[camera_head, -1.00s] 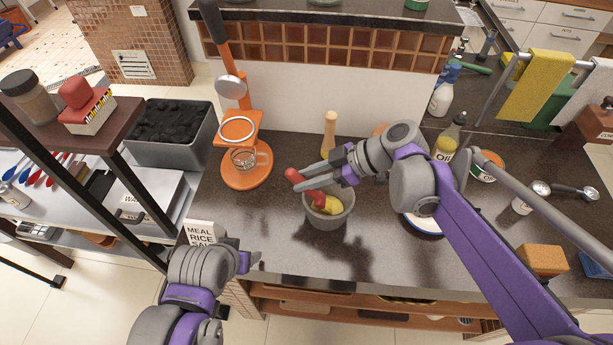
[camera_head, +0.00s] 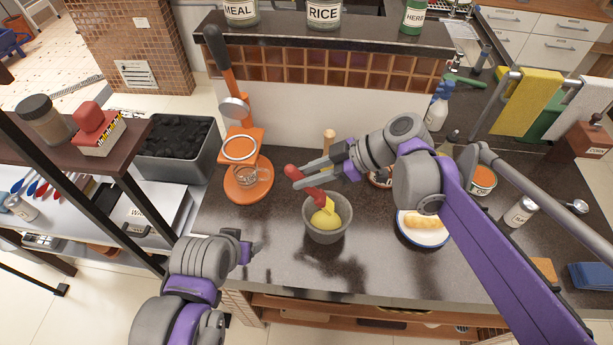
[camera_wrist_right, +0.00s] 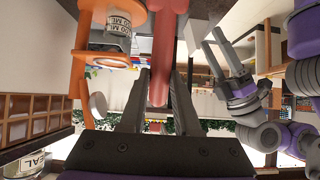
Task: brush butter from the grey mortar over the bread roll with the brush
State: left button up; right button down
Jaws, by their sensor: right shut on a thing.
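The grey mortar (camera_head: 327,237) stands on the dark counter with yellow butter (camera_head: 325,219) inside. My right gripper (camera_head: 300,178) is shut on the red handle of the brush (camera_head: 316,191), just above and behind the mortar. The brush tilts down to the right, its pale yellow head over the butter; I cannot tell whether they touch. The red handle also shows between the fingers in the right wrist view (camera_wrist_right: 162,60). The bread roll (camera_head: 424,221) lies on a blue-rimmed white plate (camera_head: 424,243), partly hidden by my right arm. My left gripper (camera_head: 257,248) is open and empty, left of the mortar.
An orange stand (camera_head: 248,183) with a glass cup is left of the mortar. A wooden pestle-like piece (camera_head: 328,140) stands behind my right gripper. An orange-topped tub (camera_head: 482,179) and a labelled shaker (camera_head: 519,212) are at the right. The counter before the mortar is clear.

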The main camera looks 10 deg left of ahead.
aim_at(296, 169)
jog(key=shift+s, duration=0.1)
jog(key=shift+r, duration=0.1)
jog(key=shift+s+r+p, duration=0.1)
jog(key=shift+r+p, duration=0.2)
jog(key=shift+r, duration=0.4)
jog(key=shift+w+r, duration=0.25)
jog(key=shift+r, duration=0.6)
jog(key=shift+s+r, duration=0.25)
jog(key=shift+r, duration=0.8)
jog(key=shift+w+r, duration=0.15)
jog(key=shift+r, duration=0.6)
